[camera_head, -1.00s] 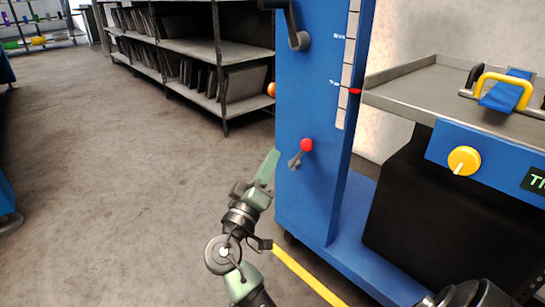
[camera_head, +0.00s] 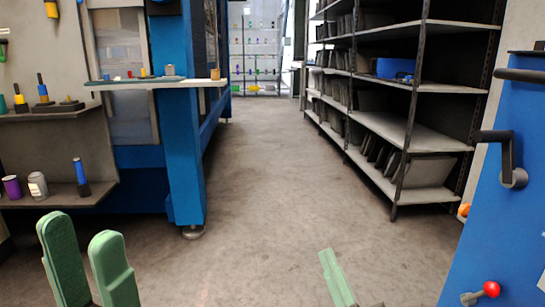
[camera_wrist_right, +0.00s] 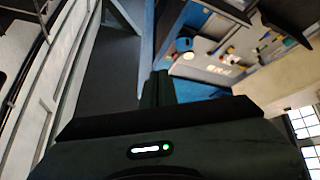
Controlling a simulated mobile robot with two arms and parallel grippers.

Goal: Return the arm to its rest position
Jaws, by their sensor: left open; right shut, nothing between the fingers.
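My left gripper (camera_head: 88,262) shows at the lower left of the head view as two green fingers standing apart, open and empty. My right gripper (camera_head: 332,275) is at the bottom, right of the middle, with its green fingers together and nothing between them. In the right wrist view its shut fingers (camera_wrist_right: 157,88) point up and away from the camera. Most of both arms is out of the head view.
A blue machine (camera_head: 505,200) with a crank and red-knobbed lever stands at the right. Metal shelving (camera_head: 410,135) stands behind it. A blue frame with a ledge (camera_head: 185,150) and tool shelves are at the left. The floor (camera_head: 265,200) between is clear.

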